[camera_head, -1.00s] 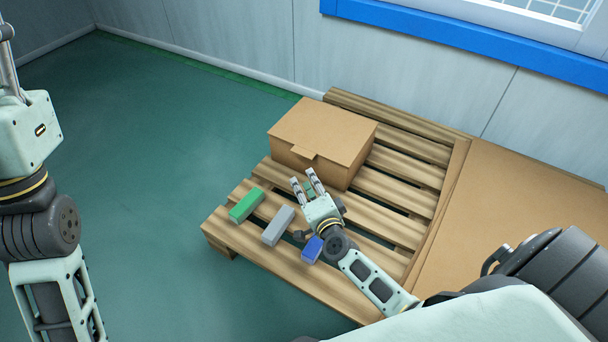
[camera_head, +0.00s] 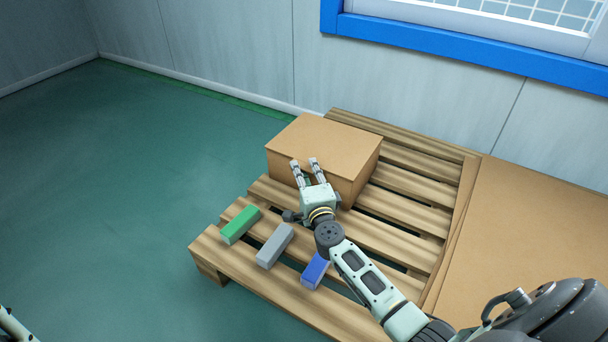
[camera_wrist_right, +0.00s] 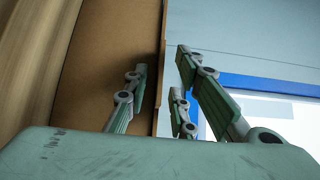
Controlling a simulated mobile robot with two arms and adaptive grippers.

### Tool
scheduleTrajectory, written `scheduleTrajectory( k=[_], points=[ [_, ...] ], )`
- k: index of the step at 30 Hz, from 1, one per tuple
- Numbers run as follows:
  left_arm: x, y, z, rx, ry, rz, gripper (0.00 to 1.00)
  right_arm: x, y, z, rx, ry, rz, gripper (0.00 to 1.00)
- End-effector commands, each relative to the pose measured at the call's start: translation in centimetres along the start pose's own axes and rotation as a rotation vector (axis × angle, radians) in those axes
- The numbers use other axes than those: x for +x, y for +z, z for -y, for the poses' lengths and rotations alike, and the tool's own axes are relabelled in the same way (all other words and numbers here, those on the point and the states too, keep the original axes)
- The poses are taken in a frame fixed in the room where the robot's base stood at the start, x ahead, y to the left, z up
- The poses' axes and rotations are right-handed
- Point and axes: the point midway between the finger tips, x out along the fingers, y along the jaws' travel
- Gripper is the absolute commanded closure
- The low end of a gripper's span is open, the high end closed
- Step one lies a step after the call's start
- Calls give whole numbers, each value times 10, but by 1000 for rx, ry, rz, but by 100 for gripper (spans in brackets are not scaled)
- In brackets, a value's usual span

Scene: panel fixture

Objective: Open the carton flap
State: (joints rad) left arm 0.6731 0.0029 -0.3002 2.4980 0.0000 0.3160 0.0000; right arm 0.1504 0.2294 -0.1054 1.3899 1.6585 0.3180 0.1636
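The closed brown carton (camera_head: 335,140) sits at the back of the wooden pallet (camera_head: 420,190), its lid lying flat. My right gripper (camera_head: 306,163) is at the carton's front face, near the lid's front edge. Its fingers are apart and hide the spot where the lid's small front tab was visible earlier. In the right wrist view the carton's brown face (camera_wrist_right: 90,60) fills the left, and its edge runs between the spread fingers (camera_wrist_right: 161,75). I cannot tell whether a finger touches it. My left gripper is out of view; only a bit of my left arm shows at the lower left.
A green block (camera_head: 240,224), a grey block (camera_head: 275,246) and a blue block (camera_head: 315,270) lie on the pallet's front slats. A large cardboard surface (camera_head: 540,230) lies to the right. A wall with a blue-framed window (camera_head: 450,38) stands behind. The green floor at left is clear.

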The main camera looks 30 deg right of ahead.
Motion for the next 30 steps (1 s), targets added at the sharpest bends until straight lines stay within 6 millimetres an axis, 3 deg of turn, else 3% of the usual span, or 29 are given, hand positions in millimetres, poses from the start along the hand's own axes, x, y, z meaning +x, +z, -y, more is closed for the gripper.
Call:
scheduleTrajectory(
  k=[12, 21, 30],
  points=[
    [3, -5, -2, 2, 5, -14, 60, 11, 0, 0, -2, 1, 1, 77],
    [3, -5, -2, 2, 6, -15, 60, 11, 0, 0, -2, 1, 1, 100],
    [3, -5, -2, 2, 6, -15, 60, 11, 0, 0, -2, 1, 0, 100]
  ],
)
